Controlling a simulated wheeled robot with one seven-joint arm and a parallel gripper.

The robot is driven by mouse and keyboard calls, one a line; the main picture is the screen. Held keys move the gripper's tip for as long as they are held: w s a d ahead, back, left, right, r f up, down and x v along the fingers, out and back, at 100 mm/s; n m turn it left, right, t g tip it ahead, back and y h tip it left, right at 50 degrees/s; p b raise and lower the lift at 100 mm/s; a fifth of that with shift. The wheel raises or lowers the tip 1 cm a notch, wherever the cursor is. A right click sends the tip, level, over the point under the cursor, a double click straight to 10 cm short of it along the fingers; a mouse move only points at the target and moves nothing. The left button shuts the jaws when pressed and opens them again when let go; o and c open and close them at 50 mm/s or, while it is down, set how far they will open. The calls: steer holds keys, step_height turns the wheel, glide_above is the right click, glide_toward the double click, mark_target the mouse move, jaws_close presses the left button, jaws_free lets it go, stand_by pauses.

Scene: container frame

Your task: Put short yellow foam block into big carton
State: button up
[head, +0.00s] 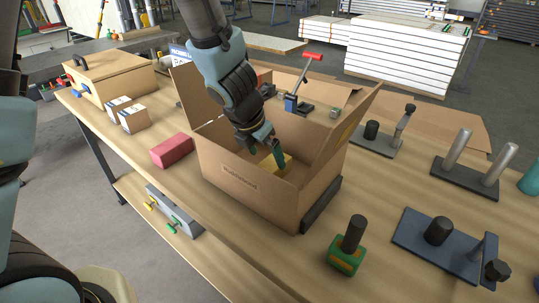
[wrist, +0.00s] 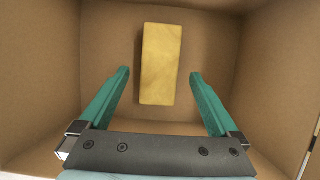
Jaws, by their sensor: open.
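The big carton (head: 243,185) stands on the table with its flaps raised. My gripper (head: 278,157) reaches down into the carton from above. In the wrist view, my gripper (wrist: 159,85) is open, with one teal finger on each side of the short yellow foam block (wrist: 160,62) and a gap to both. The block lies inside the carton, within its cardboard walls (wrist: 268,70). In the head view, part of the yellow block (head: 289,163) shows beside the fingers; the carton's front wall and my gripper hide the rest.
A red block (head: 171,151) lies left of the carton, near two small boxes (head: 133,118) and a lidded wooden box (head: 113,80). Bare table lies in front of the carton.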

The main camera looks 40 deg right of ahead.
steer(key=p+v, duration=0.3)
steer(key=v, duration=0.3)
steer(key=shift+r, duration=0.2)
steer(key=shift+a, duration=0.15)
